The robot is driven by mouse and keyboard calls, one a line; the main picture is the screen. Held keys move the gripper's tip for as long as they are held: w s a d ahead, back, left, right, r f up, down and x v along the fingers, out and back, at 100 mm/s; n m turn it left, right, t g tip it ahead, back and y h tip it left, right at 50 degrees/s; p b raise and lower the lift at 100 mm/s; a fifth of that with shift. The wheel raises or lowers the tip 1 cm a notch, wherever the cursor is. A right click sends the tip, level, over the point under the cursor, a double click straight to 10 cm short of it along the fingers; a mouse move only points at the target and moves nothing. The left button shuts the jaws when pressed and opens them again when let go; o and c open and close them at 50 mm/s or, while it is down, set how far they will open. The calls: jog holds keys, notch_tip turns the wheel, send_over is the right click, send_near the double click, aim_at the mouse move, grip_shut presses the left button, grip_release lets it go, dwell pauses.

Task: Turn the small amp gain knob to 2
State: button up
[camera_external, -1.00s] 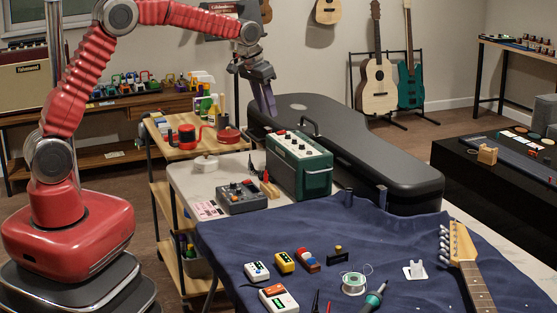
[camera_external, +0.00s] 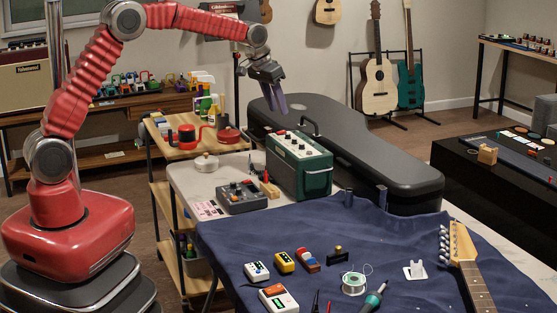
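The small green amp (camera_external: 312,172) stands upright on the table, with a black handle and a light top panel (camera_external: 297,144) carrying several knobs. The knobs are too small to read, so I cannot tell which is the gain knob or where it points. My gripper (camera_external: 283,112) hangs above the amp's back left part, fingers pointing down. It looks apart from the knobs. The fingers overlap in this view, so their gap does not show.
A grey pedal box (camera_external: 241,197) sits left of the amp. A black guitar case (camera_external: 390,165) lies behind it. The blue cloth (camera_external: 400,235) in front holds pedals, a solder spool (camera_external: 354,283) and a guitar neck (camera_external: 470,265).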

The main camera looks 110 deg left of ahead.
aim_at(286, 135)
jog(key=x, duration=0.9)
jog(key=shift+f, duration=0.3)
jog(key=shift+c, duration=0.5)
grip_shut()
